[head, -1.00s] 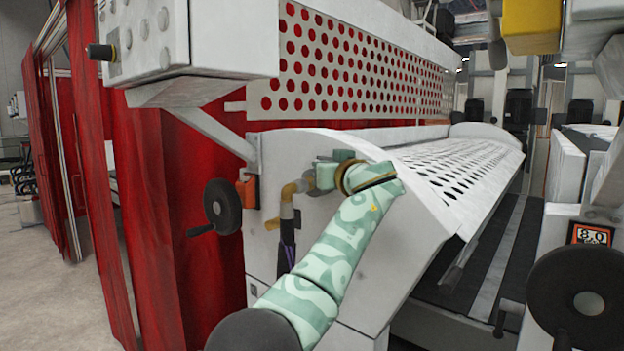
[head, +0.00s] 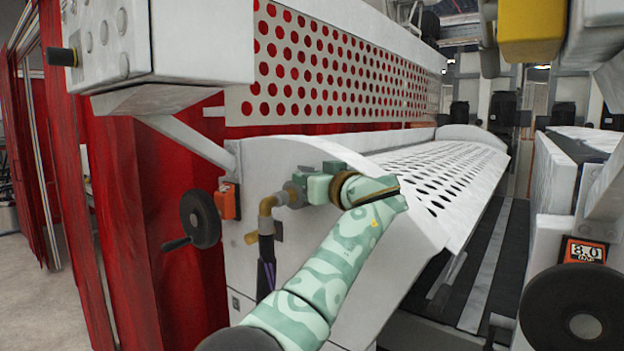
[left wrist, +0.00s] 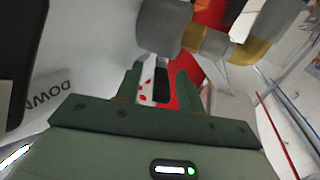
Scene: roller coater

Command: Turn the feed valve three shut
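A pipe fitting with a grey body (head: 294,194) and a brass elbow (head: 266,205) sticks out of the white end panel of the coater. In the left wrist view the grey body (left wrist: 165,28) and brass elbow (left wrist: 214,46) lie just beyond my fingertips. My left gripper (head: 316,184) is at the right end of this fitting. In the left wrist view its two green fingers (left wrist: 160,76) stand apart with a gap between them. I cannot tell whether they touch the fitting. No valve handle or number is clearly visible. My right gripper is not in view.
A black handwheel (head: 200,220) and an orange box (head: 227,201) are left of the fitting. Dark hoses (head: 266,270) hang below the elbow. A white perforated cover (head: 436,170) is to the right. Another black wheel (head: 545,310) stands at the lower right.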

